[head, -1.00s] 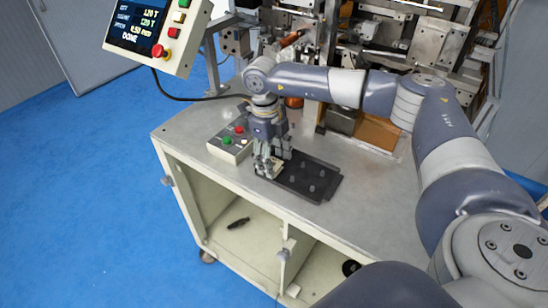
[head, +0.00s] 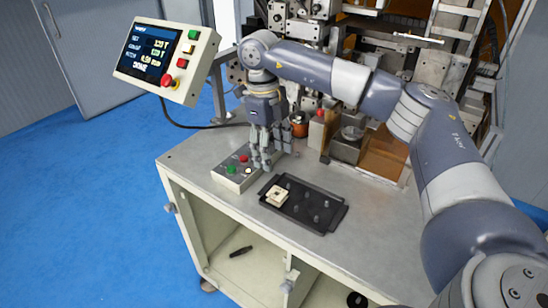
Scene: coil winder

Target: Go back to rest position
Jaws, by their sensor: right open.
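My right gripper (head: 264,160) is open and points down, above the tabletop beside the button box and behind the black tray. The black tray (head: 325,222) with several upright pegs lies on the worktable (head: 385,230). A small cream part (head: 277,196) sits at the tray's left end, apart from the gripper. My right arm reaches in from the right side. My left gripper is not in view.
A button box (head: 232,180) with red and green buttons stands at the table's left edge. A control panel (head: 165,60) hangs at upper left. The winding machine (head: 440,70) fills the back. The table's front right is clear.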

